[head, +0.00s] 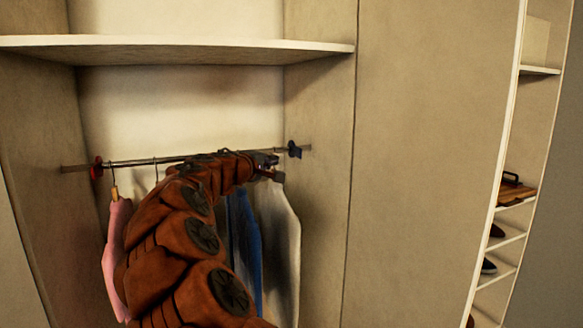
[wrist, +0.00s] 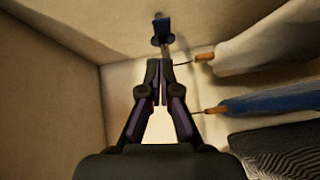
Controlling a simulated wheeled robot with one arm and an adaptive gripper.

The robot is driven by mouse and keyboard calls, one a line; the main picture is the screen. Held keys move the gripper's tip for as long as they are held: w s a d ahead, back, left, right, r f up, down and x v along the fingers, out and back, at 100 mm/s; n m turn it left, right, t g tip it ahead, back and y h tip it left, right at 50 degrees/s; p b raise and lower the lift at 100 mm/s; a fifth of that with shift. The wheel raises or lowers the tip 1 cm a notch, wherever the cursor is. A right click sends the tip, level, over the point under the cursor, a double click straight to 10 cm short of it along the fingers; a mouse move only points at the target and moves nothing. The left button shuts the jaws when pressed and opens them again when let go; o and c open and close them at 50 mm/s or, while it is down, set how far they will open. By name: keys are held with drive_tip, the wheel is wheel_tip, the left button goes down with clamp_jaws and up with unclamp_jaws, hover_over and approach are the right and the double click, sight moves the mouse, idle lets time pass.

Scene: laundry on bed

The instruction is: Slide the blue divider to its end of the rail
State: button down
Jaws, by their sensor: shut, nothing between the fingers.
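The blue divider (head: 294,149) is on the rail (head: 130,162) near its right end, close to the closet's right wall. It also shows in the wrist view (wrist: 162,32), just past my fingertips. A red divider (head: 97,168) is near the rail's left end. My gripper (head: 276,165) is at the rail, left of the blue divider and apart from it in the head view. In the wrist view my gripper (wrist: 159,68) is shut and empty, its fingertips in line with the rail. My arm hides the middle of the rail.
A pink garment (head: 117,250) hangs at the left. A white garment (head: 279,235) and a blue garment (head: 245,240) hang under my gripper, with a dark striped one (wrist: 280,150) beside them. A shelf (head: 180,44) spans above. Side shelves (head: 512,203) hold shoes and a wooden item.

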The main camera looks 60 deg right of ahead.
drive_tip(key=w+d+f+n+t+b, duration=0.1)
drive_tip(key=w+d+f+n, duration=0.1)
drive_tip(key=w+d, duration=0.15)
drive_tip(key=p, duration=0.3)
approach(296, 152)
drive_tip(key=shift+w+d, duration=1.25)
drive_tip(key=shift+w, duration=0.35)
drive_tip(key=shift+h, duration=0.4)
drive_tip(key=shift+s+d+f+p, duration=0.2)
drive_tip(key=shift+s+d, duration=0.4)
drive_tip(key=shift+d, duration=0.25)
drive_tip(key=shift+s+d+f+p, duration=0.15)
drive_tip(key=shift+s+d, duration=0.4)
drive_tip(key=shift+d, duration=0.3)
drive_tip(key=shift+t, duration=0.4)
